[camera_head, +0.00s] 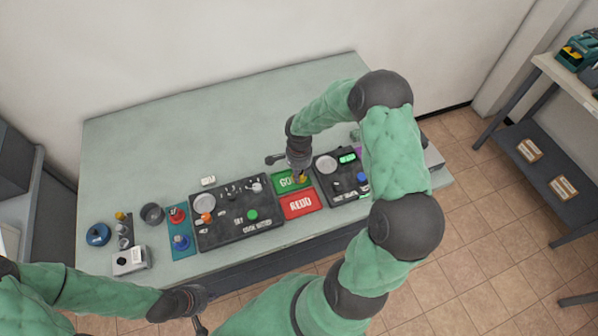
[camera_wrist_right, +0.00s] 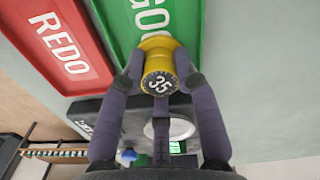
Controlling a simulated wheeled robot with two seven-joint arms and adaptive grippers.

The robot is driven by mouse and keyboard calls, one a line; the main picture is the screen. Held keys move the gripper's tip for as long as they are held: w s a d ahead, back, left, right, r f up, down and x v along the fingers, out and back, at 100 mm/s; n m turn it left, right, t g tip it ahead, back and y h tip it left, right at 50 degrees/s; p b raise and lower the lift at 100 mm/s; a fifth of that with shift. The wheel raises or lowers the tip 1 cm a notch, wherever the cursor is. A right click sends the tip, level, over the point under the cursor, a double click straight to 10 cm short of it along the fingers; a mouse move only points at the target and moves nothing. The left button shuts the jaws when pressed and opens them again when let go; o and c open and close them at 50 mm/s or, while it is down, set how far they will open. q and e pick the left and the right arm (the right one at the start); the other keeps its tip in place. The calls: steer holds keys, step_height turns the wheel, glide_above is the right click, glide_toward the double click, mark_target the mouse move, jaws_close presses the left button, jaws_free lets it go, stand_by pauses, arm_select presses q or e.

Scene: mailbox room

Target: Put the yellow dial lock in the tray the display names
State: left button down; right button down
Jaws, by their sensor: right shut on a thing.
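The yellow dial lock (camera_wrist_right: 158,52) sits between the two fingers of my right gripper (camera_wrist_right: 158,85) in the right wrist view, its dark dial showing 35. In the head view my right gripper (camera_head: 299,175) holds the lock (camera_head: 303,180) at the right part of the green GO tray (camera_head: 279,186); whether it touches the tray floor I cannot tell. The red REDO tray (camera_head: 299,204) lies just in front of the green one. A lit green display (camera_head: 347,157) sits on the right black panel; its text is too small to read. My left gripper (camera_head: 200,326) is low at the bottom edge, its fingers unclear.
A large black panel (camera_head: 235,228) with knobs lies left of the trays. A blue strip (camera_head: 181,247) with red and blue knobs, a dark cup (camera_head: 152,214), a blue round thing (camera_head: 98,235) and a grey box (camera_head: 131,260) stand further left. The table's back (camera_head: 220,115) is clear.

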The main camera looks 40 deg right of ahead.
steer(key=c, duration=0.8)
jaws_free()
steer(key=shift+c, duration=0.2)
steer(key=shift+o, duration=1.2)
steer(key=shift+r, duration=0.1)
steer(key=shift+r+p, duration=1.75)
steer(key=shift+r, duration=1.2)
